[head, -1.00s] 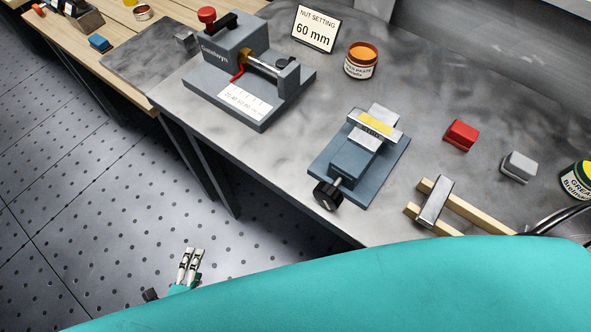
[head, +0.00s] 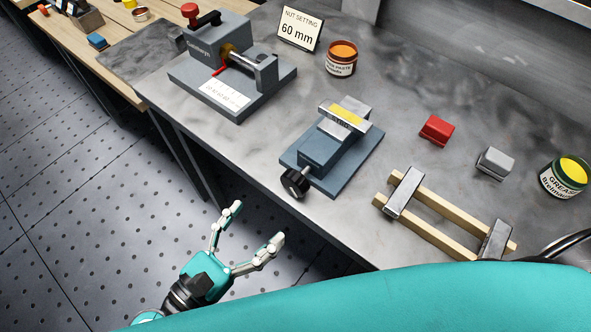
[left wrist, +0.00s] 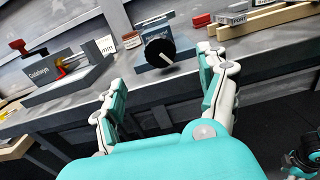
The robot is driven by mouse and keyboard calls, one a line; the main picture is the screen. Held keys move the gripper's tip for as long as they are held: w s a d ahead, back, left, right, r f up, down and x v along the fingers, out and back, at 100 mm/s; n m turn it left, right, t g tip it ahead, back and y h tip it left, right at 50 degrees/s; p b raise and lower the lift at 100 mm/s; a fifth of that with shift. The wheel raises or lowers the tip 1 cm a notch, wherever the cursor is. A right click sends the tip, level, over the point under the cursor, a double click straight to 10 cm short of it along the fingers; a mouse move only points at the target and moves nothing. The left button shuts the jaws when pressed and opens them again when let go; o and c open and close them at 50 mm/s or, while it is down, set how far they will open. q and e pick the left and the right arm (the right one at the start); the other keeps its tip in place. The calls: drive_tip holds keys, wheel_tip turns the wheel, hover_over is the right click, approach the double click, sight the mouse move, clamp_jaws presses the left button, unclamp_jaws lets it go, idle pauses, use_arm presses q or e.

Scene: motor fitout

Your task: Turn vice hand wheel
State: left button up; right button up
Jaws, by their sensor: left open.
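The vice (head: 330,145) is a blue-grey block on a flat plate near the bench's front edge, with a yellow-topped piece in its silver jaws. Its black round hand wheel (head: 295,182) sticks out past the bench edge. My left gripper (head: 256,228) is open and empty, below and left of the wheel, apart from it. In the left wrist view the wheel (left wrist: 170,50) shows ahead, with a white line on its face, between the spread fingers (left wrist: 165,85). My right gripper is not seen in the head view; a dark and teal part at the wrist view's lower right is unclear.
A grey machine with a red knob (head: 225,65) stands left on the bench. A 60 mm sign (head: 299,28), an orange paste tin (head: 342,60), red block (head: 436,130), grey block (head: 495,162), grease tin (head: 563,178) and wooden rails (head: 445,225) lie around. Open floor lies before the bench.

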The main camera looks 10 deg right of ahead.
sight(290, 187)
use_arm(q)
drive_tip(key=p+x, duration=0.3)
drive_tip(key=x, duration=0.7)
drive_tip(key=shift+w+d, duration=0.1)
drive_tip(key=shift+w, duration=0.1)
drive_tip(key=shift+w+d, duration=0.4)
drive_tip(key=shift+d, duration=0.2)
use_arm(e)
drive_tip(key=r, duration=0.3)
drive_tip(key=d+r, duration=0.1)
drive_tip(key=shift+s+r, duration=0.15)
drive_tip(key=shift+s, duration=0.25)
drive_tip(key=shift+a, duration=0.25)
use_arm(q)
drive_tip(key=shift+c, duration=1.2)
drive_tip(key=c, duration=0.9)
